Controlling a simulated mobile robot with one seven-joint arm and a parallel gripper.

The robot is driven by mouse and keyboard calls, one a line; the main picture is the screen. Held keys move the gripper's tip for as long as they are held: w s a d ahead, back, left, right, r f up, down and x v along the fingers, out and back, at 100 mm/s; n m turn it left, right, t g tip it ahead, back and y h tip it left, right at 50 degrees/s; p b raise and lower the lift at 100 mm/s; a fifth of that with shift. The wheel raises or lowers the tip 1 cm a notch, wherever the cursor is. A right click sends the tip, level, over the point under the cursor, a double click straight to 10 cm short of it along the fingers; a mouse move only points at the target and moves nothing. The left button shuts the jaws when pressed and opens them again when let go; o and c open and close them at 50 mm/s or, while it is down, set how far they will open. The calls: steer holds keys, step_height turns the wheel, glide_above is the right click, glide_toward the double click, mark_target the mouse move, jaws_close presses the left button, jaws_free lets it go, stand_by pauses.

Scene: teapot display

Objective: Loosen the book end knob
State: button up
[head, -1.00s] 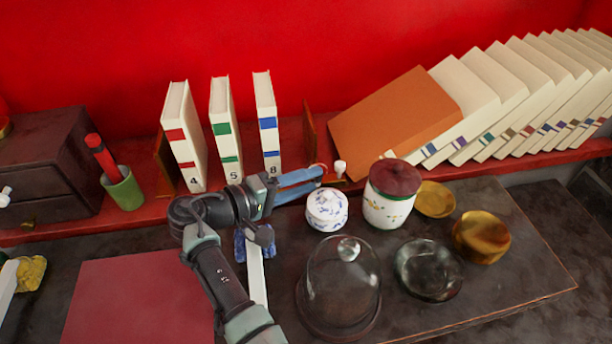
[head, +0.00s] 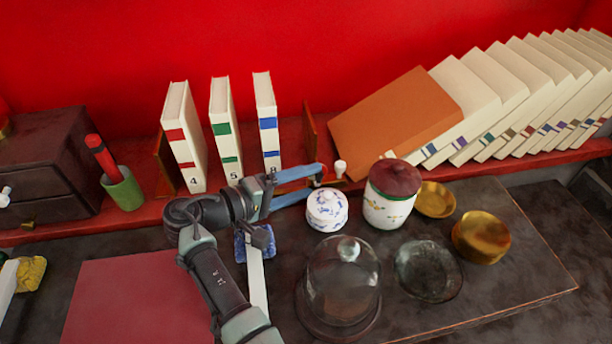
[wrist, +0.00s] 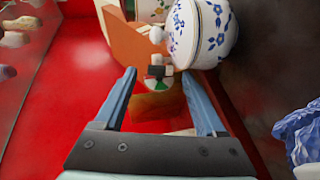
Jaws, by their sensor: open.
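My gripper (head: 319,178) has its blue fingers open, pointing right along the shelf's front edge. In the head view a white knob (head: 340,167) stands just beyond the fingertips, low beside the upright brown book end (head: 310,128). A small round piece with red on it shows by the fingertips, partly hidden. In the wrist view my gripper (wrist: 159,74) has a round piece with green, white and red sectors (wrist: 156,87) between its fingers, apparently untouched. A white knob (wrist: 157,35) shows farther on. I cannot tell which piece is the book end's adjusting knob.
A blue-and-white lidded pot (head: 327,209) stands close to the fingers; it also shows in the wrist view (wrist: 205,35). A jar with a dark red lid (head: 391,195) and a glass dome (head: 340,285) stand nearby. White books (head: 229,130) and a leaning orange book (head: 395,122) flank the book end.

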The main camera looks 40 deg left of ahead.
steer(key=v, duration=1.2)
steer(key=shift+s, duration=0.15)
